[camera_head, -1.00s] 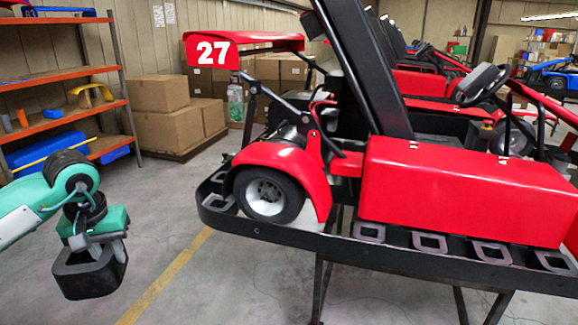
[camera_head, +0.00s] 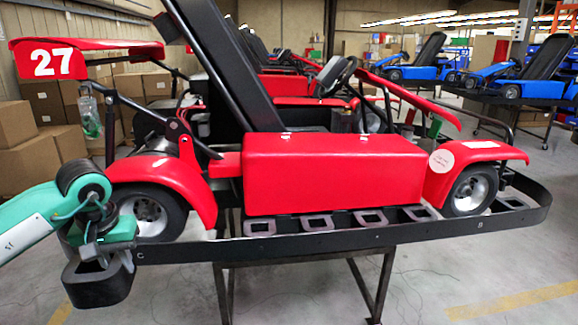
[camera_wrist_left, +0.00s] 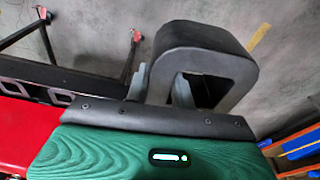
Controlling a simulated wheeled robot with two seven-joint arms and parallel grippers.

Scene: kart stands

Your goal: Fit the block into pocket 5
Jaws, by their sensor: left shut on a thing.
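My left gripper (camera_head: 103,262) is shut on the wall of a black, ring-shaped block (camera_head: 95,286) with a rounded outline and an opening through it. In the left wrist view the block (camera_wrist_left: 215,42) sticks out past my gripper (camera_wrist_left: 162,88), with one finger in its opening. The block hangs in the air at the left end of the kart stand's black rail (camera_head: 330,240), overlapping it in the head view; I cannot tell whether they touch. Several grey-rimmed pockets (camera_head: 316,223) line the rail under the red side pod. I cannot read pocket numbers. My right gripper is out of view.
Red kart 27 (camera_head: 333,172) stands on the rail's frame, its front wheel (camera_head: 471,190) at right and another wheel behind my arm. Stand legs (camera_head: 372,290) reach the floor. Cardboard boxes (camera_head: 30,150) are at left, blue karts (camera_head: 520,75) at back right. The foreground floor is clear.

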